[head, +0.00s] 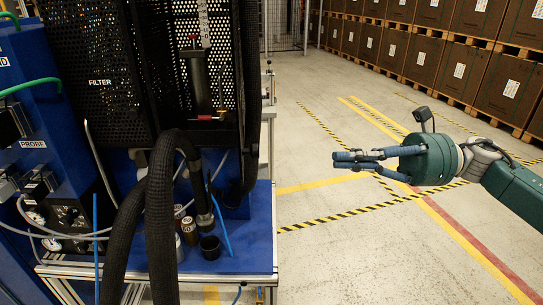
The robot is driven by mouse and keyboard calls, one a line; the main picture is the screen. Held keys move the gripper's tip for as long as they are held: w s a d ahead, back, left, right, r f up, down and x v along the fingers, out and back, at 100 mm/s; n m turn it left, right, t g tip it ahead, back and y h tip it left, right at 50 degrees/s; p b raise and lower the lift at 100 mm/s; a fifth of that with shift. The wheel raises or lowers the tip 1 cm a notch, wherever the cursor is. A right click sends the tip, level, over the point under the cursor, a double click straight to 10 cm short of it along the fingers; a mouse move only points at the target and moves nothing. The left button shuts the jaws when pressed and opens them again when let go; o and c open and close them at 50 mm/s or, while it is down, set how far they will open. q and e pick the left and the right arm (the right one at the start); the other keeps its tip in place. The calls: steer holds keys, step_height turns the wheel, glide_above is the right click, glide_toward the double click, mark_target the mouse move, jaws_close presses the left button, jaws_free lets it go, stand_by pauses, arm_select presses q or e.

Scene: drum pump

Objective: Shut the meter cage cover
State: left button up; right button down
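The meter cage is a black perforated-metal enclosure (88,42) on the blue pump stand at upper left, and one panel is labelled FILTER. Its front is open, showing a dark upright fitting and a small red-handled part (205,118) inside. My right gripper (338,160) is green with blue-grey fingers. It points left in free air, right of the stand and apart from the panel. Its fingertips are together with nothing between them. My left gripper is out of view.
Thick black hoses (160,215) loop in front of the cage. Small cans (189,231) and a black cup (210,247) stand on the blue deck (250,245). Stacked brown boxes (460,70) line the back right. The marked floor between is clear.

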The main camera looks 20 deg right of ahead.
steer(key=p, duration=0.7)
glide_toward(256, 154)
steer(key=x, duration=0.5)
steer(key=shift+w+a+f+p, duration=0.1)
steer(key=shift+a+f+p, duration=0.05)
steer(key=shift+a, duration=0.2)
steer(key=shift+w+a+f+p, duration=0.15)
steer(key=shift+a+f, duration=0.05)
steer(key=shift+a, duration=0.2)
